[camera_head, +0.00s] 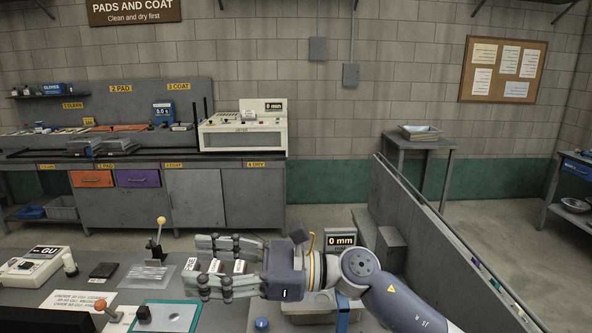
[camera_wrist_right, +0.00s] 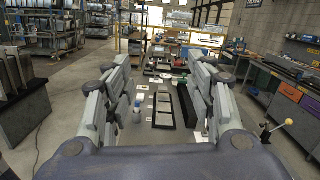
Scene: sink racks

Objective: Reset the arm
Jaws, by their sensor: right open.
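My right arm (camera_head: 395,300) comes in from the lower right in the head view. Its right gripper (camera_head: 193,268) points left over the near grey bench. Its two fingers are spread apart, and I see nothing held between them. In the right wrist view, the right gripper (camera_wrist_right: 160,85) also shows its fingers wide apart, with the bench and a black rectangular frame (camera_wrist_right: 164,108) visible beyond the gap. Small white label-like patches show between the fingers in the head view; I cannot tell what they belong to. My left gripper is not in view.
The near bench holds a white device marked GU (camera_head: 32,266), a yellow-knobbed lever (camera_head: 160,222), a teal-edged tray (camera_head: 180,316) and a "0 mm" display (camera_head: 341,240). A grey partition (camera_head: 440,230) stands at right. A long workbench (camera_head: 200,200) lines the back wall, with open floor before it.

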